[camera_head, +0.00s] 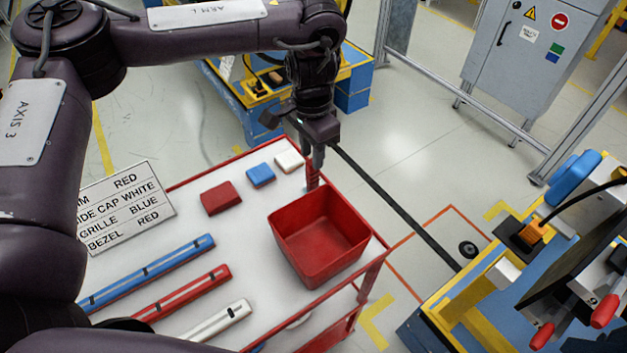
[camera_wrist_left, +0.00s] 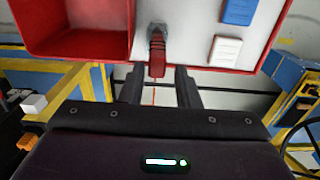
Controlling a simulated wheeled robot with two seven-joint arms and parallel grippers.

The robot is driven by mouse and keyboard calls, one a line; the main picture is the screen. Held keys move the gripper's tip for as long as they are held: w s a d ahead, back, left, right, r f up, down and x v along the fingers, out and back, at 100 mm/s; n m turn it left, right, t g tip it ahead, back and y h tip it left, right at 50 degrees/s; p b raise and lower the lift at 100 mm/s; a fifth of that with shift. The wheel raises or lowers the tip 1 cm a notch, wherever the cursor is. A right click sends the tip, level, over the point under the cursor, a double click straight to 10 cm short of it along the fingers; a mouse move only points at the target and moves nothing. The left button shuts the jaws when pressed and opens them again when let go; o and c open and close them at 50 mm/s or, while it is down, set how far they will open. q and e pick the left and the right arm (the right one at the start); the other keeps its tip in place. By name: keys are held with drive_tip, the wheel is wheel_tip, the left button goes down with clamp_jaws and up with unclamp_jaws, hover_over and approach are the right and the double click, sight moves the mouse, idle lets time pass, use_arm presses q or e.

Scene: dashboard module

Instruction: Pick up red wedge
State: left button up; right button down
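A narrow red piece, which looks like the red wedge (camera_head: 312,174), stands upright on the white table beside the red bin's far edge. In the left wrist view it (camera_wrist_left: 157,56) has a small grey part at its far end. My left gripper (camera_head: 314,158) is directly above it, pointing down. In the left wrist view the gripper's fingers (camera_wrist_left: 160,84) are apart, with the near end of the red piece between their tips. A gap shows on the right finger's side. Whether the left finger touches it I cannot tell. My right gripper is in neither view.
The red bin (camera_head: 285,225) stands close by. A flat red block (camera_head: 221,198), a blue block (camera_head: 261,175) and a white block (camera_head: 290,161) lie nearby. Blue, red and white bars lie in front. The table has a red rim.

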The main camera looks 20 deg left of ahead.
sight(313, 173)
use_arm(q)
drive_tip(key=shift+s+f, duration=0.2)
drive_tip(key=shift+f, duration=0.65)
drive_tip(key=f+p, duration=0.1)
drive_tip(key=f, duration=0.3)
drive_tip(key=shift+d+f+p, duration=0.1)
drive_tip(key=shift+d+p, duration=0.1)
drive_tip(key=shift+p, duration=0.1)
drive_tip(key=shift+f, duration=0.2)
clamp_jaws()
